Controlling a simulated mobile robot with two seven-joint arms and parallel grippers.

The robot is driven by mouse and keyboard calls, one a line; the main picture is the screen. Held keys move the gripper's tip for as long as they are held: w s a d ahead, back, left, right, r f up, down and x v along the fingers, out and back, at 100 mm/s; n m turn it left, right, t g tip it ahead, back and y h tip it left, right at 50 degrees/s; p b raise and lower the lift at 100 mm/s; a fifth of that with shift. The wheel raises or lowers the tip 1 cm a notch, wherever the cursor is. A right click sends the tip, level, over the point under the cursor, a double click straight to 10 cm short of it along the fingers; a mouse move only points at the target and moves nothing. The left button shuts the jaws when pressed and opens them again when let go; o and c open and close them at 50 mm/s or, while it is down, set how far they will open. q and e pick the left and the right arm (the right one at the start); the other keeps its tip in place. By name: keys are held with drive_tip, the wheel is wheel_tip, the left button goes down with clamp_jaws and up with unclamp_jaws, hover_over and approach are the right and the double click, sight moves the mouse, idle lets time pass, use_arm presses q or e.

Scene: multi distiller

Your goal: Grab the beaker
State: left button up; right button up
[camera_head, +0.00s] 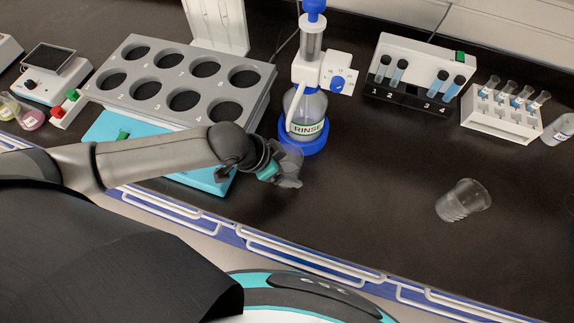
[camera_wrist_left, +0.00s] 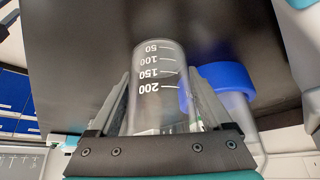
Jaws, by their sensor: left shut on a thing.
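A clear beaker with white marks from 50 to 200 (camera_wrist_left: 158,75) stands between the two fingers of my left gripper (camera_wrist_left: 163,98), with a finger against each side. In the head view my left gripper (camera_head: 286,178) is low at the front of the bench, shut on this beaker (camera_head: 291,155), which is partly hidden by the gripper. Whether the beaker touches the bench is hard to tell. My right gripper is in neither view.
A rinse bottle on a blue base (camera_head: 316,148) stands just behind the held beaker. A grey heater block with round wells (camera_head: 160,100) is behind my left arm. A clear cup (camera_head: 463,201) is at the right. Tube racks (camera_head: 415,98) (camera_head: 490,118) stand at the back. Dark bench between is clear.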

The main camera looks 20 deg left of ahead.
use_arm(q)
wheel_tip(320, 180, up, 6)
drive_tip(key=shift+f+p, duration=0.1)
drive_tip(key=shift+p, duration=0.45)
drive_tip(key=s, duration=1.9)
drive_tip(key=shift+s+a, duration=0.3)
